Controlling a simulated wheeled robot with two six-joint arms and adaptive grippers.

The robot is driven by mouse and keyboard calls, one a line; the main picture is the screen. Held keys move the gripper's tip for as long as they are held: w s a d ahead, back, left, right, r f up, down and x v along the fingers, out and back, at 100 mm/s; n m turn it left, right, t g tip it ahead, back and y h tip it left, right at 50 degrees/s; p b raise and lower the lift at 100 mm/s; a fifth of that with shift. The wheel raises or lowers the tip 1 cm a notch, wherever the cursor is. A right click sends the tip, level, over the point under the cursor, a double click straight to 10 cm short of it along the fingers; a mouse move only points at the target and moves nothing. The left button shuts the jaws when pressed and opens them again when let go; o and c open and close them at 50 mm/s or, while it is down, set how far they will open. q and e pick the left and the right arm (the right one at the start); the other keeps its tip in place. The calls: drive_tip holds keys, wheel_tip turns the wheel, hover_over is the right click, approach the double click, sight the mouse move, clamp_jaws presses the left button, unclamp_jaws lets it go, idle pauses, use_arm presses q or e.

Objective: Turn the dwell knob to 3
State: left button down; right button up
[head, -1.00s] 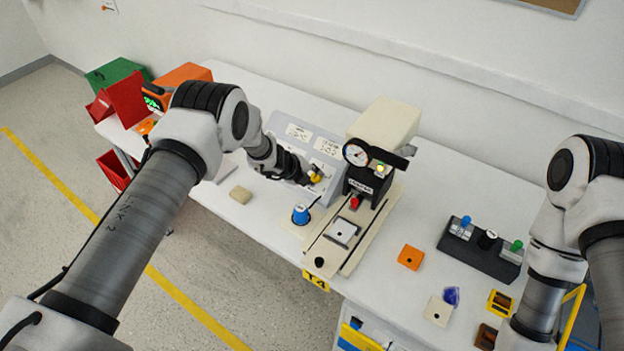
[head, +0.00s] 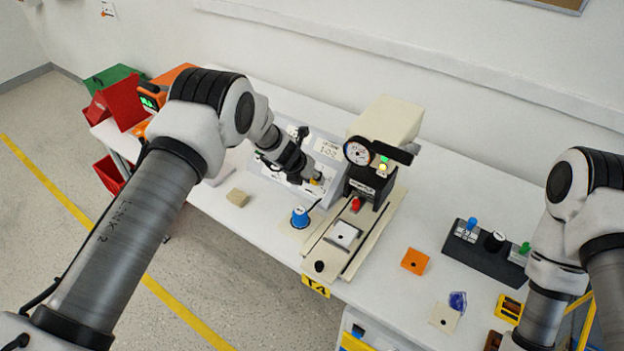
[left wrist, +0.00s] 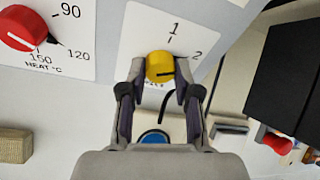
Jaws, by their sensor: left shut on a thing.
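The yellow knob (left wrist: 160,66) sits on a white label with the marks 1 and 2 on the grey panel (head: 270,180). The black line on the knob points right in the left wrist view, a little below the direction of the 2. No 3 can be read; the lower label is partly covered. My left gripper (left wrist: 159,80) is shut on the knob, one finger on each side. In the head view, the left gripper (head: 317,183) is at the panel and hides most of the knob. My right arm shows at the right edge, but its gripper is out of view.
A red heat knob (left wrist: 28,30) is beside the yellow one. A press with a gauge (head: 358,151) stands close on the right. A tan block (head: 237,198) lies to the left.

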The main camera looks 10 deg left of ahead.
use_arm(q)
drive_tip(key=m, duration=0.3)
drive_tip(key=shift+s+d+f+m+y+b, duration=0.1)
drive_tip(key=shift+d+f+m+y+b, duration=0.05)
drive_tip(key=shift+f+m+y+b, duration=0.15)
drive_tip(key=m, duration=0.2)
drive_tip(key=shift+m+b, duration=0.3)
drive_tip(key=shift+b, duration=0.1)
drive_tip(key=m+y+b, duration=0.1)
drive_tip(key=m+b, duration=0.1)
drive_tip(key=m, duration=0.1)
drive_tip(key=shift+f+m, duration=0.1)
drive_tip(key=shift+m, duration=0.2)
drive_tip(key=shift+m+b, duration=0.45)
drive_tip(key=shift+m, duration=0.15)
drive_tip(key=c, duration=0.8)
unclamp_jaws()
